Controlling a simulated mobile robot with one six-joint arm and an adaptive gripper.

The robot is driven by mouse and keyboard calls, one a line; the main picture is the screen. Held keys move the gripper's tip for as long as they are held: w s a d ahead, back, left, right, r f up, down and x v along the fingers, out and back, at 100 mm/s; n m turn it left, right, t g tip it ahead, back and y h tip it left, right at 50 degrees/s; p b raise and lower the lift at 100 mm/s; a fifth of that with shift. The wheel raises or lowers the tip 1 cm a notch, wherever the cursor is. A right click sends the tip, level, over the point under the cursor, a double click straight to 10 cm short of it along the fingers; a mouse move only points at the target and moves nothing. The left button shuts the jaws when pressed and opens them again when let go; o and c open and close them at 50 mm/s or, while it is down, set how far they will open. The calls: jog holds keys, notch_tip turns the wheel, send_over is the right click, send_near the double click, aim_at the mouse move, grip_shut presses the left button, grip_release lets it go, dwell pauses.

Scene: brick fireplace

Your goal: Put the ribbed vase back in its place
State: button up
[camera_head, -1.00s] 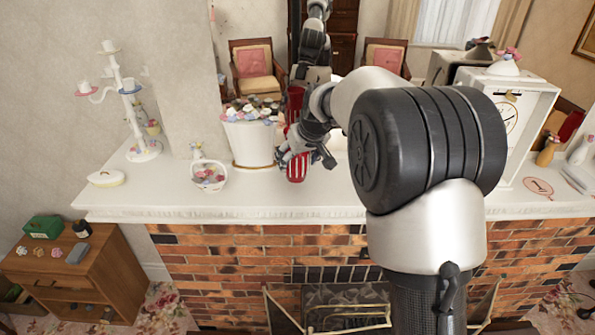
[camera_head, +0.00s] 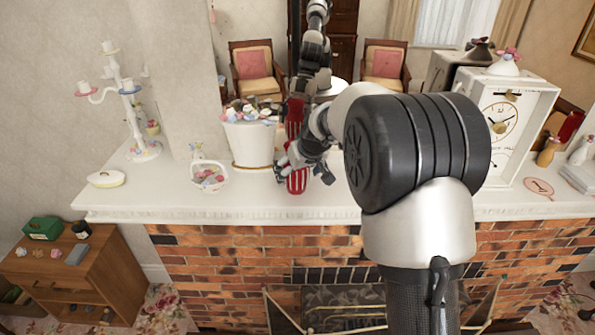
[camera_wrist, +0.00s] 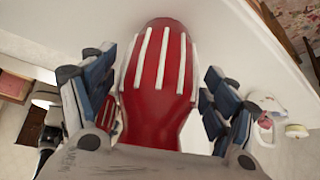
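The ribbed vase (camera_head: 297,181) is red with white vertical ribs. It is over the front part of the white mantel shelf (camera_head: 350,212), just right of the white flower bucket. I cannot tell whether its base touches the shelf. My gripper (camera_head: 303,170) is around the vase, and its fingers hide part of it. In the wrist view, the vase (camera_wrist: 160,75) lies between the two fingers of my gripper (camera_wrist: 165,95), which close in on its sides. My arm hides part of the shelf to the right.
The white flower bucket (camera_head: 249,143) stands close left of the vase. A small white basket (camera_head: 208,177), a candelabrum (camera_head: 131,100) and a lidded dish (camera_head: 107,179) stand further left. A white clock (camera_head: 505,118) is on the right. A mirror behind reflects my arm.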

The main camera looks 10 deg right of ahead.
dwell(0.3)
jog(key=s+r, duration=1.3)
jog(key=s, duration=0.2)
jog(key=s+f, duration=0.1)
jog(key=s, duration=0.8)
jog(key=s+f+m+g, duration=0.1)
jog(key=s+f, duration=0.1)
jog(key=s, duration=0.8)
jog(key=s+f+m+h, duration=0.1)
jog(key=s+f, duration=0.1)
jog(key=s, duration=0.7)
jog(key=shift+s+f+g, duration=0.2)
jog(key=shift+s+g, duration=0.05)
jog(key=shift+g, duration=0.15)
notch_tip(320, 180, down, 18)
jog(key=b, duration=1.8)
jog(key=shift+r, duration=0.15)
